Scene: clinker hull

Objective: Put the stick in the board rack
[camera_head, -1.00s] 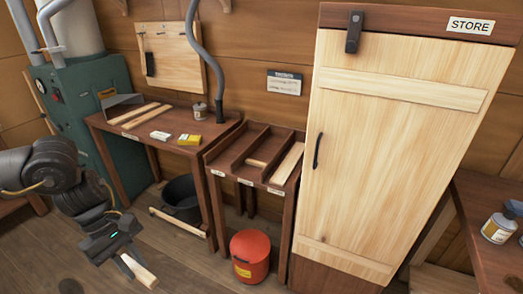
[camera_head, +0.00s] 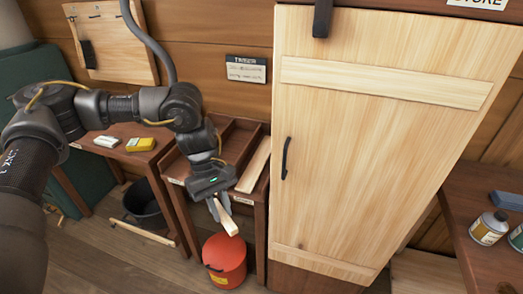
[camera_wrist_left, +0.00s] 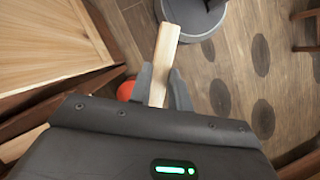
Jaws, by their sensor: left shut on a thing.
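A short pale wooden stick (camera_head: 227,217) is held in my left gripper (camera_head: 220,204), which is shut on it. The stick points down and toward the viewer, in front of the rack and above the red bucket. It also shows in the left wrist view (camera_wrist_left: 164,58) between the fingers (camera_wrist_left: 160,88). The board rack (camera_head: 214,140) is a dark wooden stand with dividers and small labels on its front edge. A pale board (camera_head: 254,166) lies in its right compartment. My left arm hides much of the rack's left and middle. My right gripper is out of view.
A tall pale door (camera_head: 370,130) with a black handle rises right of the rack. A workbench (camera_head: 125,140) with a yellow box (camera_head: 140,144) is left. A black tub (camera_head: 147,203) sits beneath it.

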